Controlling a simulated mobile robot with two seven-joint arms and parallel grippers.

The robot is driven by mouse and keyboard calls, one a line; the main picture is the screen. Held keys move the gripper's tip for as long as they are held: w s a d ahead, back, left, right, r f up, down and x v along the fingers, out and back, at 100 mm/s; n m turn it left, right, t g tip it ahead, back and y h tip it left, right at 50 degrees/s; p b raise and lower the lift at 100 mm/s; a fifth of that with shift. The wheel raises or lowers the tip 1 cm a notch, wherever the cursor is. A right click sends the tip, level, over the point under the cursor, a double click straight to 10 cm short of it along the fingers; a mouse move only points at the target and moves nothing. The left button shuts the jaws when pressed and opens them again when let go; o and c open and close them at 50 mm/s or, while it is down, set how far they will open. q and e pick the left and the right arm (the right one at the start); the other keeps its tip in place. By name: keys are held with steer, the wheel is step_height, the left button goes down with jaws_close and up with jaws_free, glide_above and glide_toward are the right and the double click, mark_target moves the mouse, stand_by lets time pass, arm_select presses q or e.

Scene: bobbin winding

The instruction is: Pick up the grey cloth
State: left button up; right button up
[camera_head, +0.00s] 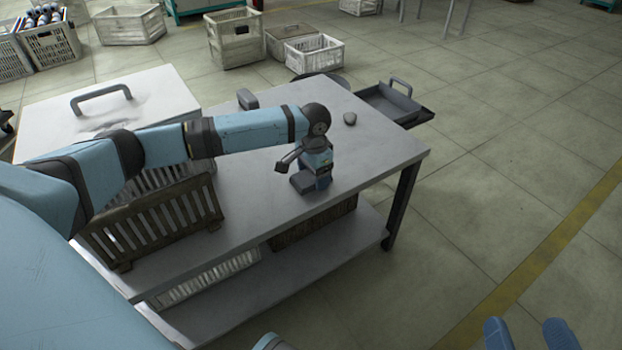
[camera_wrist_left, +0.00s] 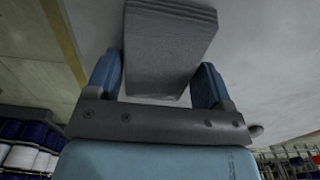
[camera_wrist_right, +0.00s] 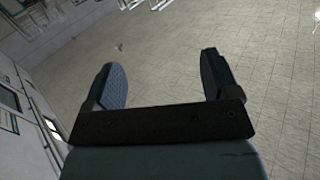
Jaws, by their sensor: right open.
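The grey cloth (camera_wrist_left: 168,45) is a folded, layered stack in the left wrist view, lying between the fingers of my left gripper (camera_wrist_left: 158,78). The fingers are wide apart, with narrow gaps seeming to show beside the cloth. In the head view my left gripper (camera_head: 316,180) points down over the grey table, and the cloth (camera_head: 302,183) shows low beside it, partly hidden by the gripper. My right gripper (camera_head: 530,336) is open and empty at the lower right, away from the table; it also shows in the right wrist view (camera_wrist_right: 162,75).
A brown slatted crate (camera_head: 155,222) and a white box with a handle (camera_head: 60,112) stand to the left. A dark tray (camera_head: 388,103) is at the far edge. The floor at right is clear.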

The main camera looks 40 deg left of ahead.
arm_select(q)
steer(key=c, duration=0.5)
steer(key=shift+r+p, duration=0.4)
steer(key=shift+r, duration=0.25)
step_height(320, 180, up, 7)
steer(key=p, duration=0.3)
steer(key=shift+r+p, duration=0.2)
steer(key=shift+p, duration=0.1)
step_height(320, 180, up, 11)
steer(key=p, duration=0.4)
steer(key=shift+r, duration=0.15)
arm_select(e)
step_height(320, 180, up, 9)
steer(key=s+m+t, duration=0.1)
steer(key=m+t, duration=0.1)
steer(key=t, duration=0.1)
steer(key=shift+s+r, duration=0.2)
